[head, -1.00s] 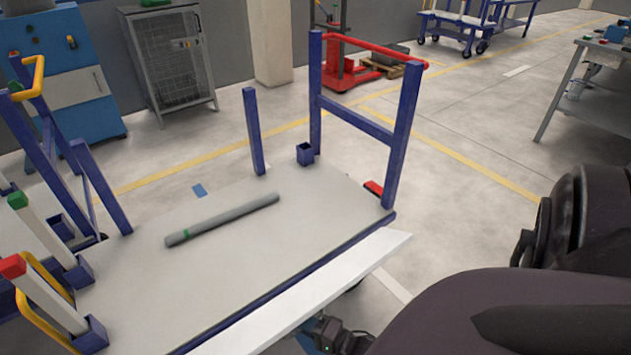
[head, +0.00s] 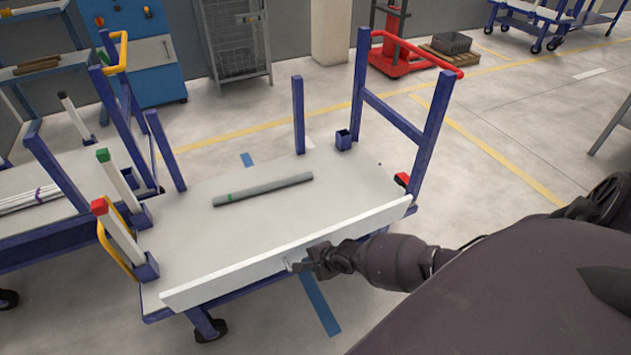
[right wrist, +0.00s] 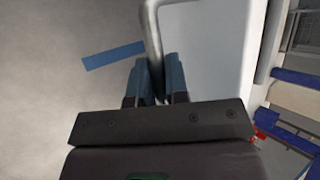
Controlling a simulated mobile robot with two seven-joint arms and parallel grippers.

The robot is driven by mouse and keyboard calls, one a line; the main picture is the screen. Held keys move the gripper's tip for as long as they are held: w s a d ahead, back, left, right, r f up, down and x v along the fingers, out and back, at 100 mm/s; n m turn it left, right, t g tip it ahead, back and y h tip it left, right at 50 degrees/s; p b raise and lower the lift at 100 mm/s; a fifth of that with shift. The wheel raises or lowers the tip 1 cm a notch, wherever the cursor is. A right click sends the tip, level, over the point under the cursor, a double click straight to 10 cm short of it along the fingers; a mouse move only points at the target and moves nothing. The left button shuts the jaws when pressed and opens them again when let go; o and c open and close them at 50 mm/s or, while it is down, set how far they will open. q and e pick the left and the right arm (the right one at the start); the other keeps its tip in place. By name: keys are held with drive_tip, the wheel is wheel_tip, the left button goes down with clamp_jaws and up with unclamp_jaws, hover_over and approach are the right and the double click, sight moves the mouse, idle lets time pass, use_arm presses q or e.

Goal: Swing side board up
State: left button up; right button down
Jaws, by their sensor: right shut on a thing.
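The white side board (head: 270,262) runs along the near long edge of the blue-framed cart and stands tilted up from it, its outer face toward me. It also shows in the right wrist view (right wrist: 208,45). My right gripper (head: 298,266) is at the middle of the board's outer face. In the right wrist view its two fingers (right wrist: 157,85) are shut on the grey metal handle (right wrist: 152,35) of the board. My left gripper is in neither view.
A grey pipe with a green band (head: 262,190) lies on the cart's deck (head: 340,195). Posts with red (head: 118,230) and green tops stand at the cart's left end, and a blue frame with a red handle (head: 420,55) at the right. Another cart (head: 45,235) stands at the left.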

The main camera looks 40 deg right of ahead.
drive_tip(key=shift+w+d+r+g, duration=0.1)
drive_tip(key=shift+w+g, duration=0.1)
drive_tip(key=shift+g, duration=0.1)
drive_tip(key=shift+w+d+r, duration=0.1)
drive_tip(key=shift+w+r, duration=0.1)
drive_tip(key=shift+w, duration=0.2)
drive_tip(key=shift+w+r, duration=0.1)
drive_tip(key=c, duration=1.1)
unclamp_jaws()
